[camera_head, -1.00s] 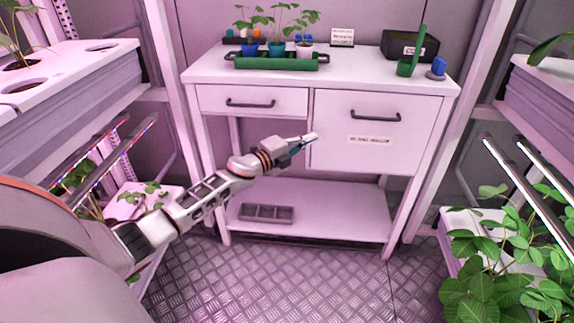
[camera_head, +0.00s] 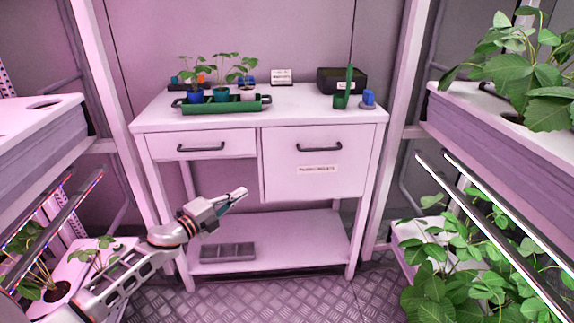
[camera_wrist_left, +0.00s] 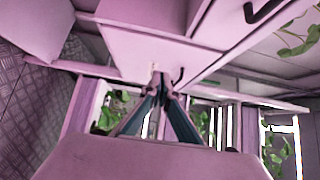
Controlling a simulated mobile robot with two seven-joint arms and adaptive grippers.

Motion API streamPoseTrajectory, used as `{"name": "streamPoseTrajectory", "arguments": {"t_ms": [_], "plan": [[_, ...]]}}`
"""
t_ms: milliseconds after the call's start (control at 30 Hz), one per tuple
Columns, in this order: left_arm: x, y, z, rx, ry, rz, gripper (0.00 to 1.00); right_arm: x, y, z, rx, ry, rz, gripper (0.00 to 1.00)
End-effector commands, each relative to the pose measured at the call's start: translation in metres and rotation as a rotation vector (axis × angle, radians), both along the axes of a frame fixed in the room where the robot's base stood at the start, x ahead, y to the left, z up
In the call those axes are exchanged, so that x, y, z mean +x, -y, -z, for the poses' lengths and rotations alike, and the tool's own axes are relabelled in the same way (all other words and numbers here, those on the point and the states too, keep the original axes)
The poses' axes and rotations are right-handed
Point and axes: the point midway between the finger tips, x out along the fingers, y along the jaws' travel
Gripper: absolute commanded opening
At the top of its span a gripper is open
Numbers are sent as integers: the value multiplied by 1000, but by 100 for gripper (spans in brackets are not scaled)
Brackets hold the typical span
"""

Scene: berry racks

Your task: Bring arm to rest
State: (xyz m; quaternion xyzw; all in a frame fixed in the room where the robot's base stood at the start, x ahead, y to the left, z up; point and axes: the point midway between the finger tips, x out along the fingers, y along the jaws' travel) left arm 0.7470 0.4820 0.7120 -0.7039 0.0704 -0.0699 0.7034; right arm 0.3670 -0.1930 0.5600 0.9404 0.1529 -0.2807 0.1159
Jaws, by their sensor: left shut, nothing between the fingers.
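My left arm comes in from the lower left in the head view. Its gripper (camera_head: 236,196) is shut and empty, in front of the white cabinet (camera_head: 255,185), below the drawers and above the lower shelf. In the left wrist view the two fingers (camera_wrist_left: 158,78) meet at their tips, with nothing between them. The cabinet's drawer fronts lie close beyond the fingers there. My right gripper is not in view.
A green tray (camera_head: 262,104) with several potted seedlings stands on the cabinet top, with a black box (camera_head: 340,82) to its right. A grey divided tray (camera_head: 228,252) lies on the lower shelf. Plant racks (camera_head: 490,185) flank both sides.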

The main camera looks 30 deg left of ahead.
Motion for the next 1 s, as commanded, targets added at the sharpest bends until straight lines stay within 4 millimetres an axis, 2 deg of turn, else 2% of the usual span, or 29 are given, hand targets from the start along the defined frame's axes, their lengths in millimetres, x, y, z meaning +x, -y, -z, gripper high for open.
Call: {"name": "streamPoseTrajectory", "arguments": {"t_ms": [167, 267, 400, 467, 667, 833, 1000], "plan": [[-1, 1, 0, -4, -1, 0, 0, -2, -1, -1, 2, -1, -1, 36], [-8, 10, -1, -40, -8, -2, 0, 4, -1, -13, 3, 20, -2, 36], [-38, 43, 0, -184, -44, -17, 0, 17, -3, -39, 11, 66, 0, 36], [-58, 62, 5, -272, -77, -32, 0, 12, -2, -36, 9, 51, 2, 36], [-140, 126, 36, -581, -240, -105, 0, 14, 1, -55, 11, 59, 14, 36], [-225, 182, 63, -836, -424, -194, 0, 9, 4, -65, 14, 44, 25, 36], [-314, 235, 80, -1062, -619, -299, 0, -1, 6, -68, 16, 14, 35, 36]]}}
